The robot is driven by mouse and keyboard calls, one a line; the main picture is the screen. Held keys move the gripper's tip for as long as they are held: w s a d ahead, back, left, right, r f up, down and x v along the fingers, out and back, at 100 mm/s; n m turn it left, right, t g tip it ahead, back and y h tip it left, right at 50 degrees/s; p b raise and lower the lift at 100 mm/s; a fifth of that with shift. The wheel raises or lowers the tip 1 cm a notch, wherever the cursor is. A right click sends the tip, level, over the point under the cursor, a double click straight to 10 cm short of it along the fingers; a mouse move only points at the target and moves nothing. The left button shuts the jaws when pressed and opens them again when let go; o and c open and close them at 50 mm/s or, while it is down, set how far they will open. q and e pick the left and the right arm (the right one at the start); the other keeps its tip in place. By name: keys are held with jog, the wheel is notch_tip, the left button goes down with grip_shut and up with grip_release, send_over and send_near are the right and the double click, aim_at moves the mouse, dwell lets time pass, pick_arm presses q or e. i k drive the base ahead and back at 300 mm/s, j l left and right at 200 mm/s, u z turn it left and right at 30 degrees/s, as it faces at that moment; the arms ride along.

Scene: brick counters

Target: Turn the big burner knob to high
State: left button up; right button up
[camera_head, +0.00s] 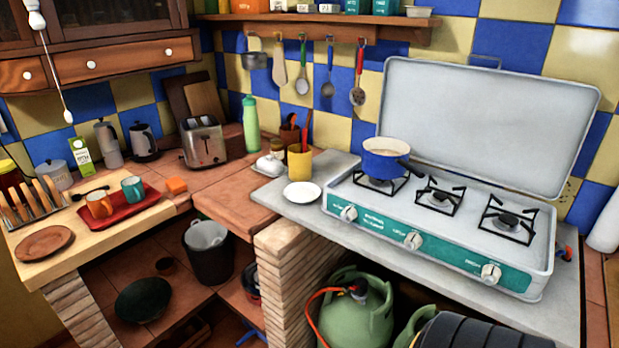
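The camp stove (450,258) stands on the grey counter at the right with its lid raised. Its teal front panel carries three white knobs: a left knob (349,213), a middle knob (413,240) and a right knob (490,273). The left burner has a blue pot (386,158) on it. The middle burner (440,196) and the right burner (508,219) are bare; the right grate looks larger than the middle one. The panel labels are too small to read, and no flame shows. Neither of my grippers is in view.
A green gas bottle (355,315) is under the counter. The space before the knobs looks clear, with a narrow counter strip (440,285).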

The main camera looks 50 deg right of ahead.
aim_at(351, 211)
jog(key=i+z, duration=0.4)
jog(key=i+j+z, duration=0.2)
jog(key=z, duration=0.2)
jog(key=i+j+z, duration=0.25)
jog(key=z, duration=0.15)
jog(key=i+j+z, duration=0.4)
jog(key=k+l, duration=0.05)
jog(key=k, duration=0.05)
